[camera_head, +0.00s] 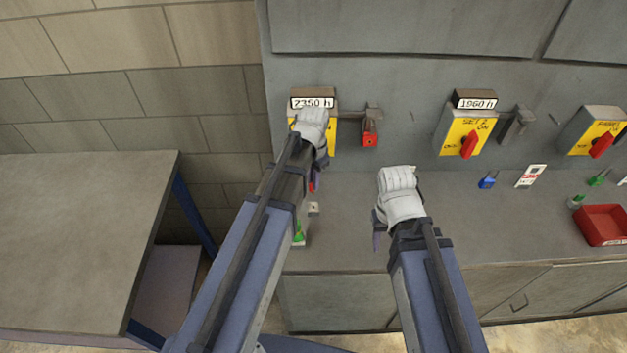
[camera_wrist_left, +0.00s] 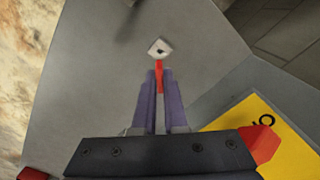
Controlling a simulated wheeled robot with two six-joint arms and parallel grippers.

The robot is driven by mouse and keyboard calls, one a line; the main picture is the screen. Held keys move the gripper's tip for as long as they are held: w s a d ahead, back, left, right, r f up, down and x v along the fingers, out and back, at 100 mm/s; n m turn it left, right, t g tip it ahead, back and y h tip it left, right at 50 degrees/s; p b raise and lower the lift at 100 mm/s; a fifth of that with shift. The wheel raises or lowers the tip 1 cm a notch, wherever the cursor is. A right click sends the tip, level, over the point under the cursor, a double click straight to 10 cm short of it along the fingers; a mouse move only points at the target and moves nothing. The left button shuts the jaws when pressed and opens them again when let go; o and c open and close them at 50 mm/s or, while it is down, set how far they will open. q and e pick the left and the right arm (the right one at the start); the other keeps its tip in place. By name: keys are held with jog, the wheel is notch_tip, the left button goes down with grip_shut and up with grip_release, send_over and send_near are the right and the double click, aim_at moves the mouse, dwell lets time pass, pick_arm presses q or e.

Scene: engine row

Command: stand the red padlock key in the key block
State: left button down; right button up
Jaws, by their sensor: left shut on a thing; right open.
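My left gripper (camera_head: 314,183) is shut on the red padlock key (camera_wrist_left: 159,76), which sticks out between the fingertips in the left wrist view. Only a bit of red shows at the fingertips in the head view. The key block (camera_head: 314,208) is a small pale block with a dark hole, on the grey counter just below the gripper. It also shows in the left wrist view (camera_wrist_left: 159,48), just beyond the key's tip. I cannot tell whether the key touches it. My right gripper (camera_head: 378,238) is open and empty above the counter, to the right.
A green item (camera_head: 299,231) stands on the counter near the block. A red padlock (camera_head: 370,139) hangs by the left switch panel. A blue padlock (camera_head: 487,182), a tag (camera_head: 531,175) and a red tray (camera_head: 603,225) lie to the right. A grey table (camera_head: 75,235) stands left.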

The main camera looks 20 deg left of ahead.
pick_arm(q)
jog(key=shift+f+b, duration=2.55)
jog(key=shift+f, duration=0.2)
pick_arm(e)
jog(key=shift+f, duration=2.7)
pick_arm(q)
jog(key=shift+f+b, duration=1.85)
jog(key=shift+b, duration=0.05)
pick_arm(e)
jog(key=shift+f, duration=1.9)
pick_arm(q)
jog(key=c, duration=0.9)
grip_release()
jog(key=shift+r, duration=0.1)
pick_arm(e)
jog(key=shift+r, duration=0.1)
pick_arm(q)
notch_tip(320, 180, up, 8)
jog(key=p, duration=0.8)
pick_arm(e)
notch_tip(320, 180, up, 8)
pick_arm(q)
jog(key=shift+s+f, duration=0.1)
jog(key=shift+f, duration=0.1)
pick_arm(e)
jog(key=shift+f, duration=0.2)
